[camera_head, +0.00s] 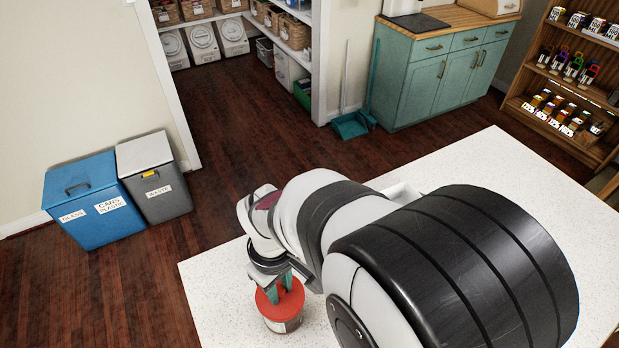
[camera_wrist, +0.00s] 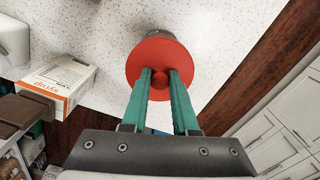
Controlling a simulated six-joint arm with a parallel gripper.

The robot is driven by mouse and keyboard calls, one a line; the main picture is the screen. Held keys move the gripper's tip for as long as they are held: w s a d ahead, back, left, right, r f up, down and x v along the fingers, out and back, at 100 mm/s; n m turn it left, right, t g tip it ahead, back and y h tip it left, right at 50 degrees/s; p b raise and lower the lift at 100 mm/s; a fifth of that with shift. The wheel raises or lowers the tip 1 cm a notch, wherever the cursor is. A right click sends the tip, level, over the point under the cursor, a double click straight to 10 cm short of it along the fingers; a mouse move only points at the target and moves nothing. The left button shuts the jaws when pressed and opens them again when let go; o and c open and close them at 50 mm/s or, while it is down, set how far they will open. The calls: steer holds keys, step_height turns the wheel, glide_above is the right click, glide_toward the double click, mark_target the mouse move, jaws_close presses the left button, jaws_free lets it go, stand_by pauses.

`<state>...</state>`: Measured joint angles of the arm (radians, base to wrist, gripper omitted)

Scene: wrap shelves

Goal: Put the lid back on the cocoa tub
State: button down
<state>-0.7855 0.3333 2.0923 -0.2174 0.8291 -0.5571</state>
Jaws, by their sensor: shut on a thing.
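The red lid (camera_head: 268,304) has a round knob (camera_wrist: 159,76) at its middle. My gripper (camera_head: 281,284) points down, with its teal fingers shut on that knob. The cocoa tub (camera_head: 285,326) stands on the white speckled counter directly under the lid. In the wrist view the red lid (camera_wrist: 150,52) covers most of the tub, and only a grey sliver of the tub shows past the lid's far edge. The lid is at the tub's top, but I cannot tell whether it rests on the rim or sits just above it.
A syrup box (camera_wrist: 62,80) lies on the counter to the left in the wrist view, with a white object (camera_wrist: 12,42) beyond it. The counter (camera_head: 222,290) is bare left of the tub. Its edge is close by. My arm hides much of the counter's right.

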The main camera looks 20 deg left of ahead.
steer(key=shift+c, duration=0.6)
jaws_free()
steer(key=shift+r, duration=3.5)
steer(key=shift+c, duration=0.2)
jaws_close()
